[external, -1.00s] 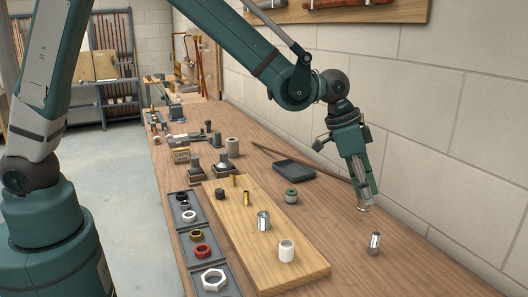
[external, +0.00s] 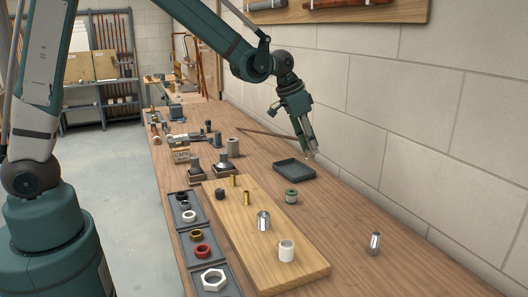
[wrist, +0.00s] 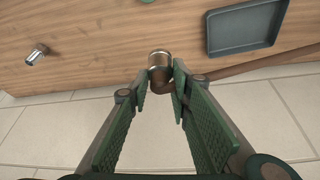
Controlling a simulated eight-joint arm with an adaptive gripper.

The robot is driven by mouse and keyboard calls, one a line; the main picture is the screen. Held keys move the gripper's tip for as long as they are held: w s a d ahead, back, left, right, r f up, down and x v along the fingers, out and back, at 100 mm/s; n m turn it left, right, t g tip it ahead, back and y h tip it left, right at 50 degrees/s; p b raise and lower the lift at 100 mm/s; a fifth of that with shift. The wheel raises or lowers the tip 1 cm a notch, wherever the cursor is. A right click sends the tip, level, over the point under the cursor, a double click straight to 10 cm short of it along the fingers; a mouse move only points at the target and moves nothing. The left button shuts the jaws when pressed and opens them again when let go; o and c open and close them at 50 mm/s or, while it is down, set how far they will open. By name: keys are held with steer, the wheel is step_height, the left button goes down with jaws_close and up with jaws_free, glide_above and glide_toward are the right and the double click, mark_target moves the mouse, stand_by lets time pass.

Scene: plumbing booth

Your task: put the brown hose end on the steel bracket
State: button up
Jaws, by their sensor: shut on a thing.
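My gripper (external: 311,154) is low near the wall, beside the dark tray. In the wrist view its fingers (wrist: 160,84) are closed around the brown hose end, whose metallic collar (wrist: 159,59) shows at the fingertips. The brown hose (wrist: 240,70) runs off to the right in that view. In the external view the hose (external: 265,132) runs along the wall side of the bench behind my gripper. I cannot clearly make out the steel bracket; a grey metal piece (external: 184,137) at the far part of the bench is too small to identify.
A dark tray (external: 294,170) lies close to my gripper. A wooden board (external: 258,240) holds several fittings, with a parts tray (external: 196,236) at its left. The wall (external: 400,120) bounds the bench.

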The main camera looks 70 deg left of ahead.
steer(key=s+a+r+n+y, duration=0.1)
steer(key=s+a+n, duration=0.1)
steer(key=a, duration=0.6)
steer(key=s+a+r+n, duration=0.1)
steer(key=s+a, duration=0.2)
steer(key=a, duration=0.6)
step_height(320, 180, up, 3)
steer(key=n+g+y+b, duration=0.1)
steer(key=n+y+b, duration=0.2)
steer(key=n, duration=0.6)
glide_above(178, 139)
steer(key=shift+d+r, duration=0.2)
steer(key=shift+f+b, duration=0.35)
steer(key=shift+f, duration=2.55)
steer(key=shift+f+b, duration=0.35)
steer(key=shift+f, duration=1.75)
